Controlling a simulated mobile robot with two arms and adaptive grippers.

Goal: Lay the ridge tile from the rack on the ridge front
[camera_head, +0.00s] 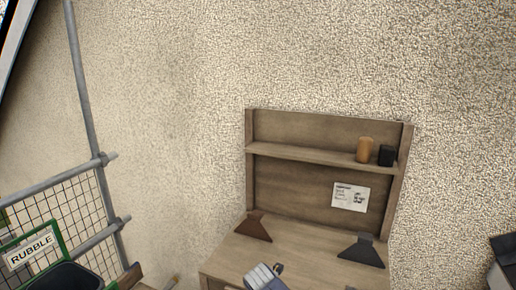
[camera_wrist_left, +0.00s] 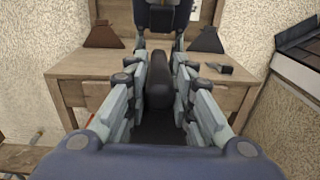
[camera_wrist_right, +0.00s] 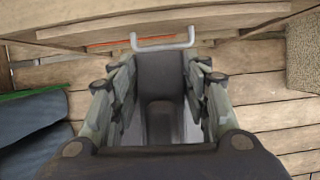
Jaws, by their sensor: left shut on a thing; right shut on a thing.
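In the left wrist view my left gripper (camera_wrist_left: 160,70) is shut on a dark thing; its fingers hide most of it, and I cannot tell whether it is the ridge tile. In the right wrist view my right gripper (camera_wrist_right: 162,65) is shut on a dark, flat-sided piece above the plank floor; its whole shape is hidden. A brown peaked piece (camera_head: 253,227) and a dark grey peaked piece (camera_head: 362,250) stand apart on the wooden bench (camera_head: 301,243). The ridge and the rack cannot be made out.
Scaffold mesh (camera_head: 70,222) and a RUBBLE sign (camera_head: 31,250) stand at left. A dark tiled edge (camera_wrist_left: 302,40) shows at right.

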